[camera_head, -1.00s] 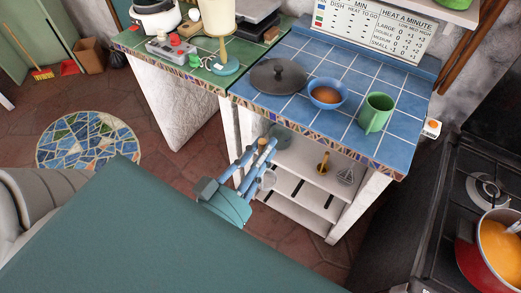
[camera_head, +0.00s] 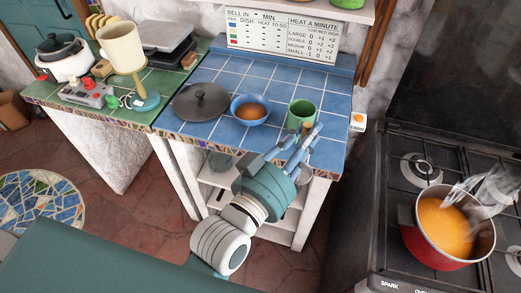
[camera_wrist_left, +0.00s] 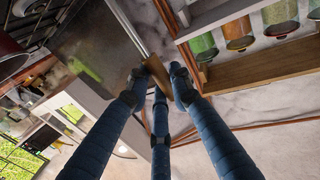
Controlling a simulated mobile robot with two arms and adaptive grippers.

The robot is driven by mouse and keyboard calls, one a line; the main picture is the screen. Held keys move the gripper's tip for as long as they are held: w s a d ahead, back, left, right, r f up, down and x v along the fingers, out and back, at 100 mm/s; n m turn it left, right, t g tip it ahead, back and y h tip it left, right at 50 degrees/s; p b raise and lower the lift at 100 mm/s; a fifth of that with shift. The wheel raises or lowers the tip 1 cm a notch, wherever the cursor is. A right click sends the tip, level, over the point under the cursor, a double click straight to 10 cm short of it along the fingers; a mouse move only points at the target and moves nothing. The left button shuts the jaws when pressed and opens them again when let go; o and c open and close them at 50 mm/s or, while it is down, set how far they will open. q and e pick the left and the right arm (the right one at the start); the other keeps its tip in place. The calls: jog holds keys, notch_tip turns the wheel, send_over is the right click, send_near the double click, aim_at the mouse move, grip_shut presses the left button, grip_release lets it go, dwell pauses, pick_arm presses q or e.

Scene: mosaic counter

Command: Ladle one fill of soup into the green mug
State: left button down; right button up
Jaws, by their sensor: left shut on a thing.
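The green mug (camera_head: 300,114) stands upright on the blue tiled counter, near its front right. My left gripper (camera_head: 303,141) is in front of the mug in the head view, its blue fingers overlapping the mug's lower part; I cannot tell whether they touch. It is shut on a wooden handle with a metal shaft (camera_wrist_left: 155,70), seen in the left wrist view, which looks like the ladle. A greyish round part below the fingers may be its bowl. The red pot (camera_head: 430,250) with orange soup (camera_head: 443,228) is on the stove at right. My right gripper is out of view.
A blue bowl (camera_head: 250,118) with brown contents and a dark lid (camera_head: 200,101) are left of the mug. A lamp (camera_head: 122,50) and a control box (camera_head: 88,91) are on the green counter. The stove (camera_head: 400,150) stands right, across a gap.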

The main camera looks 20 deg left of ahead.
pick_arm(q)
jog(key=s+d+r+m+g+h, duration=0.1)
jog(key=d+r+m+g+h, duration=0.25)
jog(key=d, duration=0.65)
jog(key=s+d+r+m+g+h, duration=0.1)
jog(key=d+r+m+g+h, duration=0.3)
jog(key=d, duration=0.6)
jog(key=s+d+r+m+g+h, duration=0.15)
jog(key=d+r, duration=0.35)
jog(key=d, duration=0.5)
jog(key=d+f+h, duration=0.1)
jog(key=d+f, duration=0.2)
jog(key=d, duration=0.4)
notch_tip(320, 180, down, 14)
jog(key=b, duration=0.9)
jog(key=shift+s+r+m+g, duration=0.25)
jog(key=shift+m+g, duration=0.05)
jog(key=shift+g, duration=0.1)
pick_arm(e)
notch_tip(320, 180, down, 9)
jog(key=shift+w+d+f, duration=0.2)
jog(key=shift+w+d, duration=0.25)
pick_arm(q)
jog(key=shift+d, duration=0.1)
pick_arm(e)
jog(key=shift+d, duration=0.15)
pick_arm(q)
jog(key=shift+r, duration=0.1)
